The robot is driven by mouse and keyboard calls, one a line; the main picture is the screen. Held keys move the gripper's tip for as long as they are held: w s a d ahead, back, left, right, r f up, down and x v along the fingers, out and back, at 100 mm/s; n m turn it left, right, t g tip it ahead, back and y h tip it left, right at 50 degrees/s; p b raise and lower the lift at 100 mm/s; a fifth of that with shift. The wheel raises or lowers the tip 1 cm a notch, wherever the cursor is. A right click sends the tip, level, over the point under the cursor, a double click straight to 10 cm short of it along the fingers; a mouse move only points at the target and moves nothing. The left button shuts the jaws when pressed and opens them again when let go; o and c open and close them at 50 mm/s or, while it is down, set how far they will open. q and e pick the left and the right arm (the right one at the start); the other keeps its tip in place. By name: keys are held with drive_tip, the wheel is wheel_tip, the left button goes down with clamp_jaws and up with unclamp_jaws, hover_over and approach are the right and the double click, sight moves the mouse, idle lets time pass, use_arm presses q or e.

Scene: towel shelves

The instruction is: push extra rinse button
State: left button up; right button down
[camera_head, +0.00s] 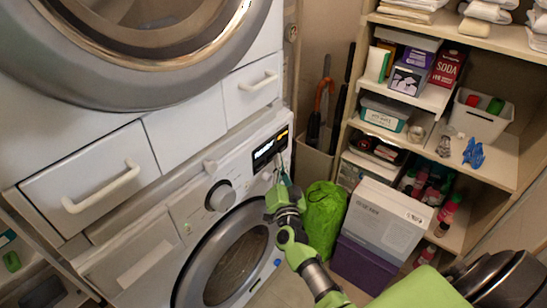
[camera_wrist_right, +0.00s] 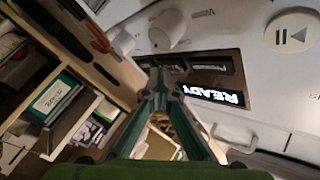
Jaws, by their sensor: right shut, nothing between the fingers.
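The lower front-loading washing machine has a white control panel (camera_head: 190,212) with a round dial (camera_head: 221,196) and a lit display (camera_head: 268,150). My right gripper (camera_head: 284,182) is shut and empty, close in front of the panel's right end, below the display. In the right wrist view the shut fingertips (camera_wrist_right: 160,78) are beside the display (camera_wrist_right: 212,95), which reads READY upside down. A large play/pause button (camera_wrist_right: 291,36) and a round white knob (camera_wrist_right: 168,29) also show there. I cannot make out an extra rinse label, nor whether the fingertips touch the panel. My left gripper is out of view.
A second machine (camera_head: 150,65) sits above, with white drawers (camera_head: 92,180) between. A green bag (camera_head: 324,215) and stacked boxes (camera_head: 385,222) stand just right of my right gripper. Wooden shelves (camera_head: 498,160) with towels and bottles fill the right side.

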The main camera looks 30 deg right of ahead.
drive_tip(key=shift+w, duration=0.15)
idle(0.3)
drive_tip(key=shift+s+d, duration=0.15)
drive_tip(key=shift+s, duration=0.45)
drive_tip(key=shift+s+p, duration=0.1)
drive_tip(key=shift+p, duration=0.2)
drive_tip(key=s, duration=0.1)
drive_tip(key=s+d+p, duration=0.1)
drive_tip(key=s, duration=0.1)
drive_tip(key=s+d, duration=0.1)
drive_tip(key=s, duration=0.1)
drive_tip(key=shift+s+d+p, duration=0.15)
drive_tip(key=shift+s+p, duration=0.05)
drive_tip(key=shift+p, duration=0.15)
drive_tip(key=shift+f, duration=0.1)
idle(0.8)
